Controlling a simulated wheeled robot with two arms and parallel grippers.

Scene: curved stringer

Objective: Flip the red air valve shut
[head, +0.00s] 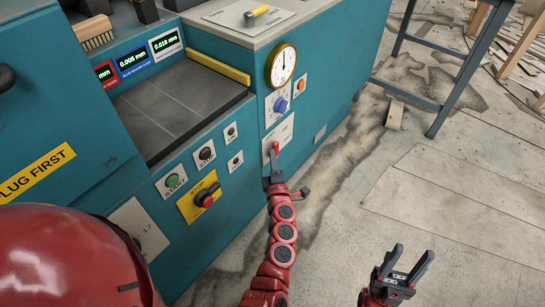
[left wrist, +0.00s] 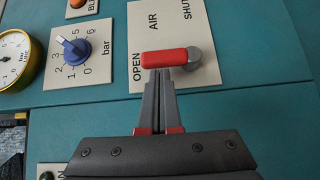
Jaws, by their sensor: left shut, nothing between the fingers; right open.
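The red air valve handle (left wrist: 164,58) lies across its cream plate (left wrist: 175,30) in the left wrist view. It reaches left from a grey pivot (left wrist: 196,58), with its free end beside the word OPEN; SHUT is printed at the upper right. In the head view the handle (head: 276,147) shows small on the machine's front. My left gripper (left wrist: 158,78) is shut and empty, its tips at the handle's lower edge; I cannot tell whether they touch. It also shows in the head view (head: 273,165). My right gripper (head: 408,262) is open and empty above the floor at right.
Above the valve are a blue bar knob (head: 281,105), a dial gauge (head: 283,64) and an orange button (head: 300,85). A metal stand (head: 460,85) is at the upper right.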

